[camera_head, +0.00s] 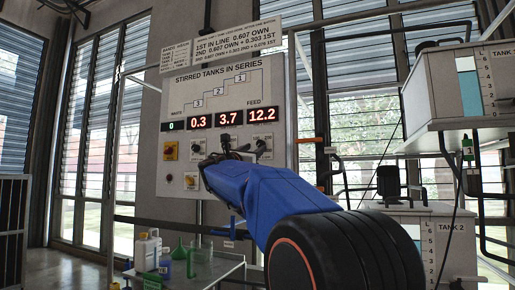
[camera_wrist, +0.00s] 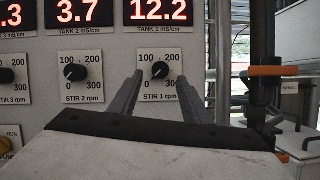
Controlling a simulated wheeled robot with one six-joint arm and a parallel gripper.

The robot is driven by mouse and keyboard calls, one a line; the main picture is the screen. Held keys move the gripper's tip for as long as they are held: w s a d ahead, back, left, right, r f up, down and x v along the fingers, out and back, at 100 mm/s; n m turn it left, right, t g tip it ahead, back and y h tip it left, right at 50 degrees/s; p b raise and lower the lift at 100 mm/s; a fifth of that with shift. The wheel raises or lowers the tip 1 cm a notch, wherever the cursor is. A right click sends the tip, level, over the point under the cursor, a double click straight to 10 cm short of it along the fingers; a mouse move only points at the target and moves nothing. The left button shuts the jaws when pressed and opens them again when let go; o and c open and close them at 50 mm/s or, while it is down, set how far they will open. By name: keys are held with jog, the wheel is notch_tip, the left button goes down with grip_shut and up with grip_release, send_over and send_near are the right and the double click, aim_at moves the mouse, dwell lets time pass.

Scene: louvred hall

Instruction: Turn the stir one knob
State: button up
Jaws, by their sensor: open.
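The stir one knob (camera_wrist: 160,70) is a round black dial on a white plate labelled STIR 1 rpm, with 100, 200 and 300 around it. It sits below the red 12.2 display in the wrist view. My gripper (camera_wrist: 159,76) is open, its two dark fingers pointing at the panel on either side of this knob. No contact with the knob shows, and the remaining depth is hard to judge. The knob's exact pointer angle is too small to read. In the head view my blue arm reaches the panel and covers part of the knob row.
The stir two knob (camera_wrist: 73,73) is to the left on the same panel (camera_head: 166,104). An orange-clamped dark pipe (camera_wrist: 262,95) stands close on the right.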

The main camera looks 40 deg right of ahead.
aim_at(259, 145)
jog(key=shift+x, duration=1.8)
jog(key=shift+c, duration=0.3)
jog(key=c, duration=1)
